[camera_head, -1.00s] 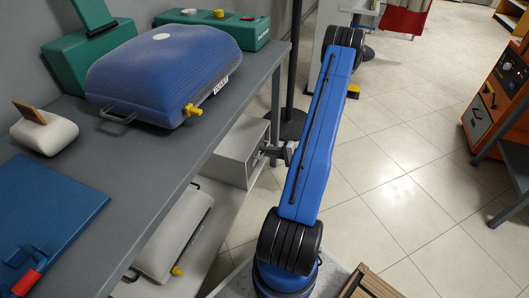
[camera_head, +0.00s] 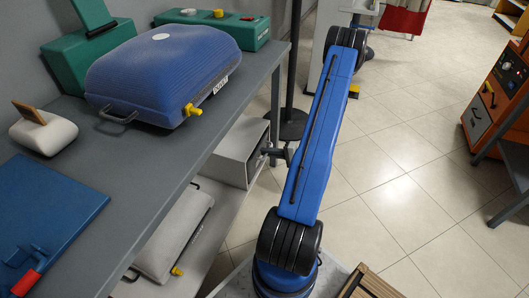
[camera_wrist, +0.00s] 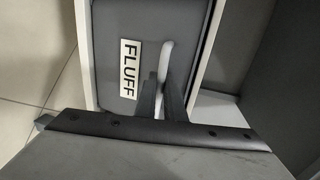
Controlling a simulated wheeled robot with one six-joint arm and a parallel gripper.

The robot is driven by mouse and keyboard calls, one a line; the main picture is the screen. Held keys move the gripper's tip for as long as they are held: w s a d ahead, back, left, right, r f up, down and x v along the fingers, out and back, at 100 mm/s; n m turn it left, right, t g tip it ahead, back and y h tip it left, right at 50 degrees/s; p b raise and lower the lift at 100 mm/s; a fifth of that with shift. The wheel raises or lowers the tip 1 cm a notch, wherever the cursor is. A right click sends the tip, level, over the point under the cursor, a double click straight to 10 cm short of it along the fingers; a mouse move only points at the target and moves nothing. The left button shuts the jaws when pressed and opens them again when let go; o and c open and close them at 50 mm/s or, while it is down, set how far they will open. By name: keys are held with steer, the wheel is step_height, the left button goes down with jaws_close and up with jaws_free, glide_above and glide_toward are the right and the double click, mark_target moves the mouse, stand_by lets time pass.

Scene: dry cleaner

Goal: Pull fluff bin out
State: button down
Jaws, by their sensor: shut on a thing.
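The fluff bin (camera_wrist: 107,62) has a dark grey front with a white "FLUFF" label and a pale upright handle (camera_wrist: 166,58). Light edges frame it on both sides in the wrist view. My gripper (camera_wrist: 164,88) is shut on the handle, its two dark fingers on either side of it. In the head view my gripper (camera_head: 273,151) is at the right end of a pale grey box (camera_head: 240,146) on the lower shelf. The bin's front and handle are turned away or too small to make out there.
A grey table (camera_head: 165,172) stands above the lower shelf, with a blue padded case (camera_head: 160,78) and a blue board (camera_head: 45,215) on it. A dark pole base (camera_head: 292,126) stands behind my gripper. Tiled floor (camera_head: 400,200) is open to the right.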

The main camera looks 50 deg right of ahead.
steer(key=f+v, duration=0.2)
steer(key=v, duration=1)
steer(key=s+f+v, duration=0.1)
steer(key=f+v, duration=0.2)
steer(key=v, duration=0.9)
steer(key=shift+s+d, duration=0.3)
steer(key=c, duration=2.1)
jaws_free()
steer(key=v, duration=1.7)
steer(key=shift+s+d, duration=0.1)
steer(key=shift+s, duration=0.15)
